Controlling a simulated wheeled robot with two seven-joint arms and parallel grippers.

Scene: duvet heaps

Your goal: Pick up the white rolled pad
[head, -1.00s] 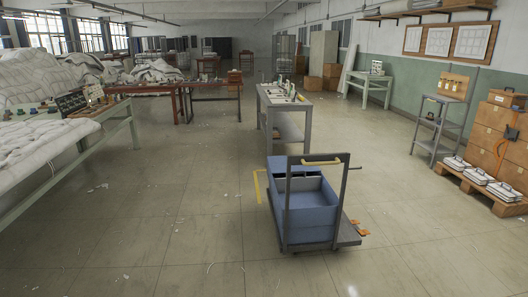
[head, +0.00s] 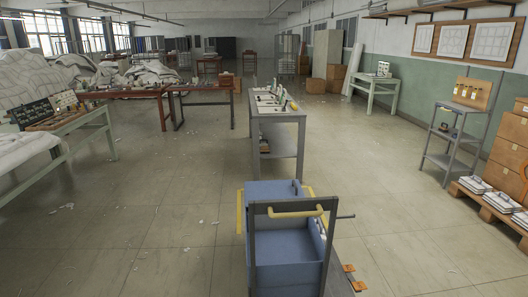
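I cannot make out a white rolled pad for certain. A tall white roll-like piece (head: 351,70) leans near the right wall behind the green table; I cannot tell if it is the pad. Small white items (head: 270,101) lie on the grey workbench (head: 282,117) ahead, too small to identify. Neither of my grippers is in view.
A blue cart (head: 284,243) with a yellow handle stands close in front. A table edge (head: 62,133) with white bedding is at the left. A grey shelf stand (head: 452,135) and a pallet (head: 488,202) are at the right. Open floor lies on both sides of the cart.

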